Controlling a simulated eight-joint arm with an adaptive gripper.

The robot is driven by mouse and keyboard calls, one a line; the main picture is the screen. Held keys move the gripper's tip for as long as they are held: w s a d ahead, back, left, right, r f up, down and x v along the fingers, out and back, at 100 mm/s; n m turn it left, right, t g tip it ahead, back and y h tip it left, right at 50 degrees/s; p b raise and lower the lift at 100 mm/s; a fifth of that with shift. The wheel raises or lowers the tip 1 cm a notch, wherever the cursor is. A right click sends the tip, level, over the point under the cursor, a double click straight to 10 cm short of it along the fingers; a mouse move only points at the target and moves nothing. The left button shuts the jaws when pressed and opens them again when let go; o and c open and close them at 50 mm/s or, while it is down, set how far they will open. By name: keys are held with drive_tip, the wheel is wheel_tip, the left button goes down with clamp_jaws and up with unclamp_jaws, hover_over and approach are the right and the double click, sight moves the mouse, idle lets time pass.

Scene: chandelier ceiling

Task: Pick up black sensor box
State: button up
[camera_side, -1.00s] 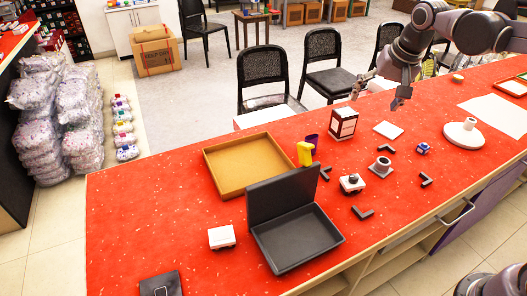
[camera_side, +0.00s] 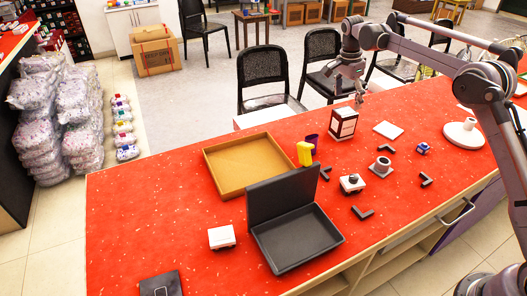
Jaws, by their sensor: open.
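My gripper (camera_side: 346,86) is open and empty, pointing down over the table's back edge. I cannot tell for sure which object is the black sensor box. A small white box with a black top piece (camera_side: 352,182) sits nearer the front. A grey block with a dark round opening (camera_side: 381,165) is to its right. A flat black item (camera_side: 161,285) lies at the front left.
An open black case (camera_side: 298,238) with its lid up and a tan tray (camera_side: 250,166) fill the middle. A yellow item (camera_side: 304,153), a purple cup (camera_side: 312,140) and several dark L-shaped brackets lie nearby. A white round stand (camera_side: 464,133) is at right. Red tabletop is free at left.

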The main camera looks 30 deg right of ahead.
sight(347, 112)
drive_tip(key=f, duration=0.4)
drive_tip(key=d+f, duration=0.1)
drive_tip(key=f, duration=0.1)
drive_tip(key=shift+w, duration=0.1)
drive_tip(key=shift+w+d+f, duration=0.1)
drive_tip(key=shift+d+f, duration=0.1)
drive_tip(key=shift+f, duration=1.1)
drive_tip(key=shift+w+d+f, duration=0.1)
drive_tip(key=shift+d+f, duration=0.05)
drive_tip(key=shift+f, duration=1.15)
drive_tip(key=c, duration=1.3)
